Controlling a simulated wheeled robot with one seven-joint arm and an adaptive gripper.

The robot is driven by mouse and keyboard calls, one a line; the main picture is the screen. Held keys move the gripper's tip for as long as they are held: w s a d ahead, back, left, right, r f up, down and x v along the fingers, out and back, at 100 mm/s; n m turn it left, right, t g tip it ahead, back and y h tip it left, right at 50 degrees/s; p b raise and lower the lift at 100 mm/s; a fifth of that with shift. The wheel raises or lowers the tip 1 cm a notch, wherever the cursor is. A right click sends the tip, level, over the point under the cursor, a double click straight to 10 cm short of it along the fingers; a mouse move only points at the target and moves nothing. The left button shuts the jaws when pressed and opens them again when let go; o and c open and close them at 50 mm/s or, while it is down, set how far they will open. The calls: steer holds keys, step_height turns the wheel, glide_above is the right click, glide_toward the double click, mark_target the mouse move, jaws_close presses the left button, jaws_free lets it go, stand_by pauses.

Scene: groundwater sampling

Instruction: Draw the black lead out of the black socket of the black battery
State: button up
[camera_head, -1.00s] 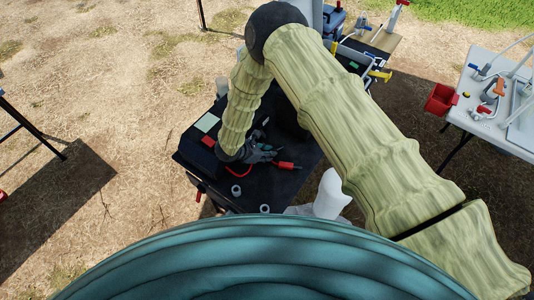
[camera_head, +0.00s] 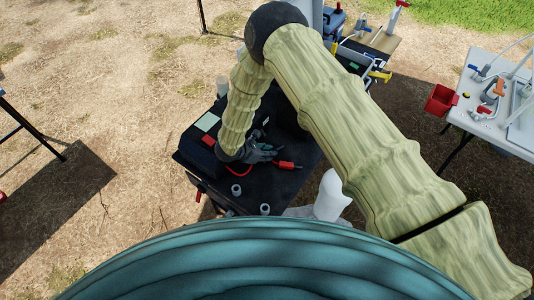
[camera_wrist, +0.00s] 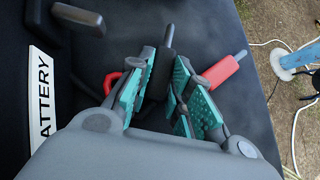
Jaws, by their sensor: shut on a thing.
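My gripper (camera_wrist: 153,88) has teal-padded fingers on both sides of the black lead's plug (camera_wrist: 160,72) and is shut on it. A thin grey end of the plug sticks up past the pads in the wrist view. The black battery (camera_wrist: 17,100) is at the left there, with a white label reading "ATTERY" in view. In the head view my gripper (camera_head: 262,153) is over the black table, right of the battery. The black socket cannot be made out, so I cannot tell whether the plug is still in it.
A red plug (camera_wrist: 222,70) is close right of my fingers; it also shows in the head view (camera_head: 287,165). A red loop (camera_wrist: 113,82) lies behind the left finger. Small grey cylinders (camera_head: 236,190) stand at the table's front. A white bottle (camera_head: 331,195) stands to the right.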

steer(key=shift+s+f, duration=0.55)
steer(key=shift+f, duration=0.35)
steer(key=o, duration=0.9)
steer(key=shift+o, duration=0.5)
steer(key=shift+f, duration=0.1)
steer(key=shift+w+d+f, duration=0.1)
steer(key=shift+w+f, duration=0.15)
steer(key=shift+s+a+r, duration=0.1)
steer(key=shift+s+a, duration=0.05)
steer(key=shift+a, duration=0.15)
steer(key=shift+r, duration=0.1)
steer(key=shift+s+a+r, duration=0.15)
steer(key=shift+a+r, duration=0.2)
steer(key=shift+r, duration=0.05)
steer(key=shift+w+d+r+v, duration=0.1)
steer(key=shift+w+r+v, duration=0.05)
steer(key=shift+v, duration=0.95)
steer(key=shift+w+d+r+v, duration=0.1)
steer(key=shift+w+r+v, duration=0.05)
steer(key=shift+v, duration=0.95)
steer(key=shift+w+d+r+v, duration=0.1)
steer(key=shift+w+r+v, duration=0.05)
steer(key=shift+v, duration=1)
